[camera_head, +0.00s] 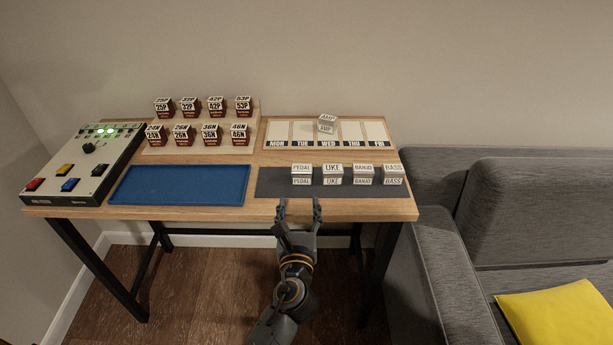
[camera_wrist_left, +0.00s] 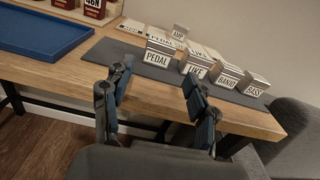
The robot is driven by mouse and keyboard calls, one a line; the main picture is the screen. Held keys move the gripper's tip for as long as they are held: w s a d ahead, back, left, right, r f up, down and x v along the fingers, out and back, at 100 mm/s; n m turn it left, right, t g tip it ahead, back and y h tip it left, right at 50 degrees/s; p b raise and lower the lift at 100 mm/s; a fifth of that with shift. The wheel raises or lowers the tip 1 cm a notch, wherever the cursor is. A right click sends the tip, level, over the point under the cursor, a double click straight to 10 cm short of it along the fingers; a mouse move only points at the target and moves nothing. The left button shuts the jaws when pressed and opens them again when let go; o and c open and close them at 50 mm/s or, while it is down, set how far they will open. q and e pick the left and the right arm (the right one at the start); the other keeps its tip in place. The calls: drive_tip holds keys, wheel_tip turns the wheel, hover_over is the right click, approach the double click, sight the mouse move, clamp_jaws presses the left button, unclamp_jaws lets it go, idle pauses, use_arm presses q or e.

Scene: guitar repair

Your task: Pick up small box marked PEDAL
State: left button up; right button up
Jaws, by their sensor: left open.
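The small white box marked PEDAL (camera_head: 301,174) stands at the left end of a row of boxes on the dark grey mat (camera_head: 270,184). It also shows in the left wrist view (camera_wrist_left: 157,51), beyond and between my fingertips. My left gripper (camera_head: 299,204) is open and empty at the table's front edge, just in front of the PEDAL box and apart from it. Its two fingers also show in the left wrist view (camera_wrist_left: 157,88). My right gripper is in neither view.
Boxes marked UKE (camera_head: 332,175), BANJO (camera_head: 363,175) and BASS (camera_head: 393,175) stand right of PEDAL. An AMP box (camera_head: 327,124) sits on the weekday board (camera_head: 285,131). A blue tray (camera_head: 180,185) lies left of the mat. A grey sofa (camera_head: 430,250) stands at the right.

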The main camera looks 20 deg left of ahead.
use_arm(q)
approach(302, 167)
drive_tip(key=shift+m, duration=0.3)
drive_tip(key=x, duration=0.4)
drive_tip(key=shift+w, duration=0.1)
drive_tip(key=x, duration=0.5)
drive_tip(key=shift+w+a+f+b, duration=0.1)
drive_tip(key=shift+w+a+b, duration=0.05)
drive_tip(key=shift+w+b, duration=0.25)
drive_tip(key=shift+s, duration=0.1)
drive_tip(key=c, duration=0.8)
